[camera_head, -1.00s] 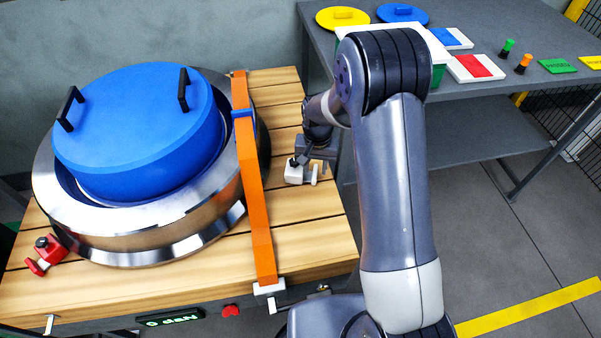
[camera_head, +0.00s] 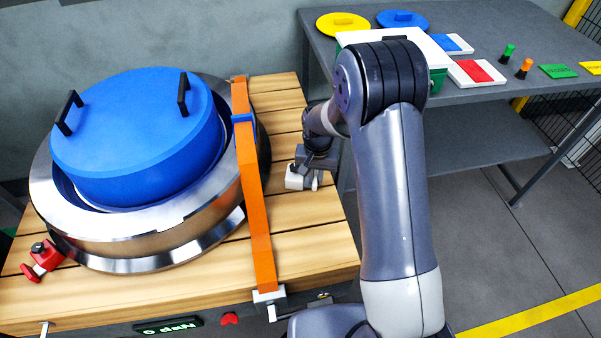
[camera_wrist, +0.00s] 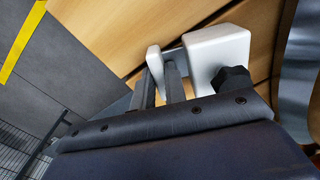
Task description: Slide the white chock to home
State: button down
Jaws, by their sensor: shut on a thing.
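The white chock (camera_head: 297,178) sits on the wooden slatted bench, to the right of the steel rail wheel (camera_head: 150,255) and the orange strap. A gap of bare wood lies between the chock and the wheel. In the wrist view the white chock (camera_wrist: 216,55) shows a large block, a thin rod and a small end plate, with a dark knob beside the block. My gripper (camera_head: 315,168) is at the chock from above. In the wrist view my gripper (camera_wrist: 160,85) has its fingers at the rod, between block and end plate, shut on the chock.
A grey table (camera_head: 470,25) with lids, cards and pegs stands behind right.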

jog(key=shift+w+a+r, duration=0.1)
jog(key=shift+a, duration=0.05)
jog(key=shift+w+a+r, duration=0.1)
jog(key=shift+w+a, duration=0.15)
jog(key=shift+a, duration=0.7)
jog(key=shift+w+a+r, duration=0.1)
jog(key=shift+w+a, duration=0.15)
jog(key=shift+a, duration=1.15)
jog(key=c, duration=1.8)
grip_release()
jog(key=o, duration=0.6)
jog(key=shift+s+f, duration=0.15)
jog(key=shift+f, duration=0.05)
jog(key=shift+c, duration=0.2)
jog(key=shift+r, duration=0.1)
jog(key=shift+r+p, duration=1.65)
jog(key=shift+r, duration=1.25)
